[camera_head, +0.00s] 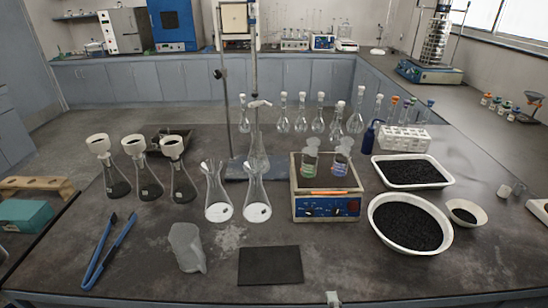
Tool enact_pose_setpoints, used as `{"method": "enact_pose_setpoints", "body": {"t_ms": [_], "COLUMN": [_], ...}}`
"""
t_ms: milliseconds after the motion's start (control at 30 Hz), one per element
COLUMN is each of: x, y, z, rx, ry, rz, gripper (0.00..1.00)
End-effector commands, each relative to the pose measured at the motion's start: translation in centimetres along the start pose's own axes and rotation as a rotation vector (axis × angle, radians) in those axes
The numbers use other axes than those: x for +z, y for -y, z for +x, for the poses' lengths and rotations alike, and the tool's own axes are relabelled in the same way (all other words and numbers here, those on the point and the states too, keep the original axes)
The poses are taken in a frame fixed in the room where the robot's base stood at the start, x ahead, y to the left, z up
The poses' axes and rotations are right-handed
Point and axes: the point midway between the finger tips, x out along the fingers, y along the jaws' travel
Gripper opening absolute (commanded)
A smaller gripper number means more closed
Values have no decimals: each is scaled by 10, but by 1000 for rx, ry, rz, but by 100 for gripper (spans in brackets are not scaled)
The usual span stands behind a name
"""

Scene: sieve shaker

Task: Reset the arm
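My arm and gripper cannot be made out in the head view. A small pale part (332,298) shows at the bottom edge, in front of the table's front edge; I cannot tell what it is. The sieve shaker (430,72), with a stack of metal sieves on a blue base, stands on the right-hand counter at the back. No thing in view is seen to be held.
The dark table (340,262) carries several flasks, a blue-fronted device (325,205) with two beakers, a white tray (412,182) and bowl (376,222) of black grains, blue tongs (108,250), a beaker (187,247) and a black mat (270,266). The front right is clear.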

Motion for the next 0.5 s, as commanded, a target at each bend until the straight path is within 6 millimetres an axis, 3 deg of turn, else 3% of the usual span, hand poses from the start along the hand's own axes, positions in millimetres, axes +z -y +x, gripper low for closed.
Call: {"method": "enact_pose_setpoints", "body": {"t_ms": [167,500], "x": [12,32], "y": [35,92], "z": [-30,-116], "rx": [2,21], "ry": [-14,-48], "rz": [171,624], "gripper": [55,55]}}
